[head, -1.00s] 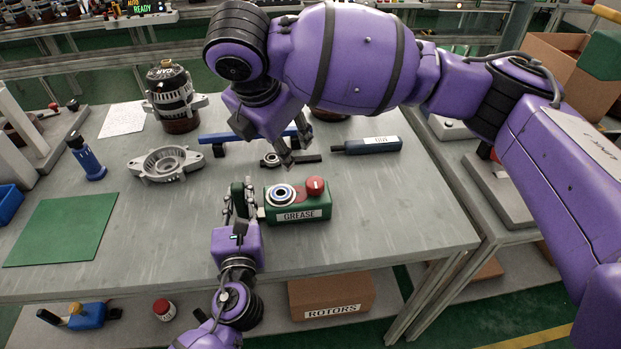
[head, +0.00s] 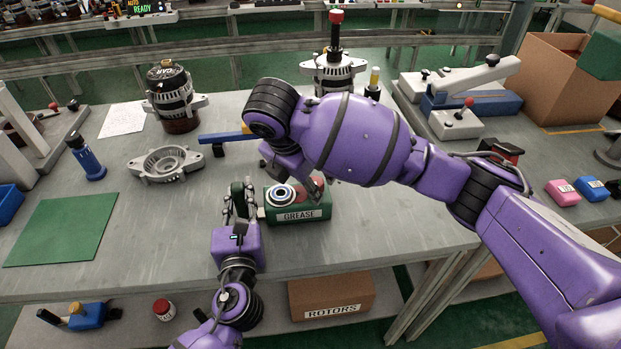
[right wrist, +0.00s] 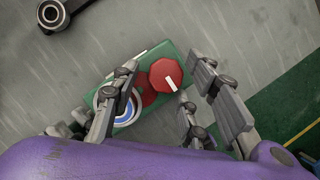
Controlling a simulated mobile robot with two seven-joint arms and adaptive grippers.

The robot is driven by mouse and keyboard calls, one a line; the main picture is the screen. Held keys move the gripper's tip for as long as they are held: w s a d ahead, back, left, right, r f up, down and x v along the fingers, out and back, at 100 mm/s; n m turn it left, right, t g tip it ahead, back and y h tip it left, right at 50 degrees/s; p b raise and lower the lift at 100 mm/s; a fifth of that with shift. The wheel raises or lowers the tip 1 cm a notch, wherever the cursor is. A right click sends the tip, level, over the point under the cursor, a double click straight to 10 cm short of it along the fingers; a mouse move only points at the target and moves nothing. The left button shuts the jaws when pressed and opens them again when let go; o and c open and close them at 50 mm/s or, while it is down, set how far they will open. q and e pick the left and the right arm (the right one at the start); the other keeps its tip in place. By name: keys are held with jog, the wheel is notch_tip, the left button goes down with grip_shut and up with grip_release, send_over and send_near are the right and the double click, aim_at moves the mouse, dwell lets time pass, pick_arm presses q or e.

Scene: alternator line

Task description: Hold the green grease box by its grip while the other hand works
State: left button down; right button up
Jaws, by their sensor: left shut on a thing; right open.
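The green grease box (head: 312,212), with a white GREASE label on its front, sits on the grey table in the head view. A ringed blue-and-white part (head: 282,194) lies on its top left. My left gripper (head: 238,202) is shut on the box's grip at its left end. My right gripper (right wrist: 178,95) is open above the box, its fingers on either side of the red knob (right wrist: 166,74) in the right wrist view. In the head view my right arm hides most of the knob. I cannot tell whether the right fingers touch it.
A grey metal housing (head: 165,163) and an alternator (head: 172,97) stand behind to the left. A green mat (head: 62,230) lies at the left. Another alternator (head: 333,72) stands behind my right arm. The table's front middle is clear.

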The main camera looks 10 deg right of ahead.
jog(key=shift+d+f, duration=0.1)
jog(key=shift+f, duration=0.05)
jog(key=c, duration=1)
jog(key=shift+w, duration=0.1)
